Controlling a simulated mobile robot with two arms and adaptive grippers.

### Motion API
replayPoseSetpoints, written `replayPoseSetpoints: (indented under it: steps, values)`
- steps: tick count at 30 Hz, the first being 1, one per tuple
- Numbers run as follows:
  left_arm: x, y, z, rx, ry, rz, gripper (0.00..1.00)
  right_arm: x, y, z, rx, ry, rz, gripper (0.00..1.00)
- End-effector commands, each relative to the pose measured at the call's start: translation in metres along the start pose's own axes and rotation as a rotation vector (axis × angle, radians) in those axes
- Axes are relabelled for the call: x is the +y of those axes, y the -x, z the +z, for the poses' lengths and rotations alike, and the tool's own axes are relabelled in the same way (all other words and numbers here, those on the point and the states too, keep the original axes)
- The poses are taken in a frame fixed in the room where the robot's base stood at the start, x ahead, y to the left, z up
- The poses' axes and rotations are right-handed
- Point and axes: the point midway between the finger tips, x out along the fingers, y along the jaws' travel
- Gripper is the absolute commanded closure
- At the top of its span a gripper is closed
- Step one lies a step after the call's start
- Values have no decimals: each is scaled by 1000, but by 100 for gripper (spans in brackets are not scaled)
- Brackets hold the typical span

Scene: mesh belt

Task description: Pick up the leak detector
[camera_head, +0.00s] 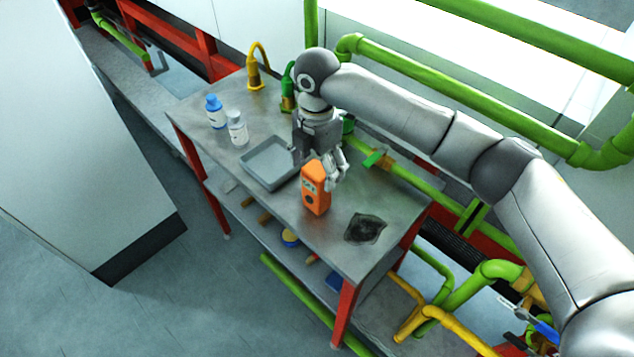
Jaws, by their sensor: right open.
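An orange box-shaped device (315,190), which I take for the leak detector, stands upright on the grey metal table (305,234) near its front edge. It has a dark round spot and a small panel on its face. My right gripper (334,180) is open, pointing down just behind and to the right of the device, with its fingers close to it. The device partly hides the fingers, and I cannot tell whether they touch it. My left gripper is not in view.
A grey tray (252,170) lies left of the device, with a blue-capped bottle (215,112) and a white bottle (237,128) beyond. A yellow hook-necked item (254,72) stands at the back. A dark cloth (365,228) lies to the right. Green pipes (470,55) run behind.

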Motion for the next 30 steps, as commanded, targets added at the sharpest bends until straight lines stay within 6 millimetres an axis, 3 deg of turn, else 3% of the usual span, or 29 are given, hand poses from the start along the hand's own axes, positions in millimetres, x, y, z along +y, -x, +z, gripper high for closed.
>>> replayPoseSetpoints:
  steps: [4, 11, 17, 27, 30]
  values:
    - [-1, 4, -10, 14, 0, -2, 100, 0, -12, 0, -1, 1, 0, 23]
    - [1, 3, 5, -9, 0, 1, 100, 0, -15, 0, -1, 1, 1, 23]
    - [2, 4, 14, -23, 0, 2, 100, 0, -14, 0, -1, 1, 1, 49]
    - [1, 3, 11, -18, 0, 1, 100, 0, -14, 0, -1, 1, 2, 93]
    - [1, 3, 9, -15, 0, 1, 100, 0, -13, 0, -1, 1, 3, 100]
